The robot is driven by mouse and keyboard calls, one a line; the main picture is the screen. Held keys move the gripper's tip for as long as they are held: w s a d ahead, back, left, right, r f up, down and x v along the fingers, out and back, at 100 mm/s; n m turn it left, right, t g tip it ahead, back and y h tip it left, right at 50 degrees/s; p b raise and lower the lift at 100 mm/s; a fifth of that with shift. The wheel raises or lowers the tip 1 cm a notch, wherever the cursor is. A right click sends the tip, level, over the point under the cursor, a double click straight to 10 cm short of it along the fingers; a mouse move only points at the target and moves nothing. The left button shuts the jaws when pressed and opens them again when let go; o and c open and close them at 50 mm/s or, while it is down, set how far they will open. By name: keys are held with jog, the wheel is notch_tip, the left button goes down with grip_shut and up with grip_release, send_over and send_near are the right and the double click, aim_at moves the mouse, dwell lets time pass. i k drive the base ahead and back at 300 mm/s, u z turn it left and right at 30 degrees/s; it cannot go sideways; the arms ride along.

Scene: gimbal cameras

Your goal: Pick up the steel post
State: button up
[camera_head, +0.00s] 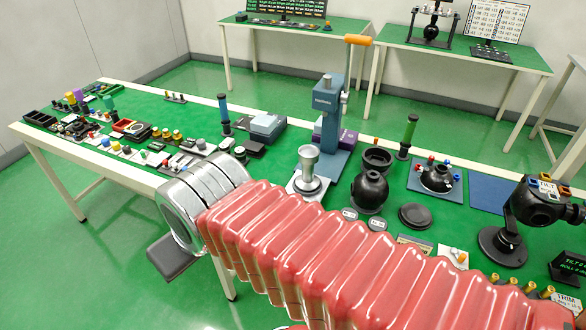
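A steel post (309,166) with a flared, cup-like top and a round base stands upright on a pale square plate (296,190) on the green-topped bench. My arm, in red bellows, reaches across the front of the picture to a chrome cuff. A dark, flat part of my gripper (171,258) shows below the cuff, out past the bench's front edge. The gripper is left of the steel post, nearer the camera and well apart from it. The cuff hides most of the gripper, so its fingers and anything between them cannot be made out.
A blue-grey lever press (327,110) with an orange handle stands just behind the post. A black ball-shaped part (370,190) and a black bowl (376,160) are to its right. Many small parts crowd the bench's left (115,146). A black gimbal (535,205) stands at right.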

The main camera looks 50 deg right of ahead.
aim_at(309, 155)
jog(key=z, duration=0.25)
jog(key=i, duration=0.65)
jog(key=z, duration=0.75)
jog(key=i, duration=0.4)
jog(key=z, duration=0.3)
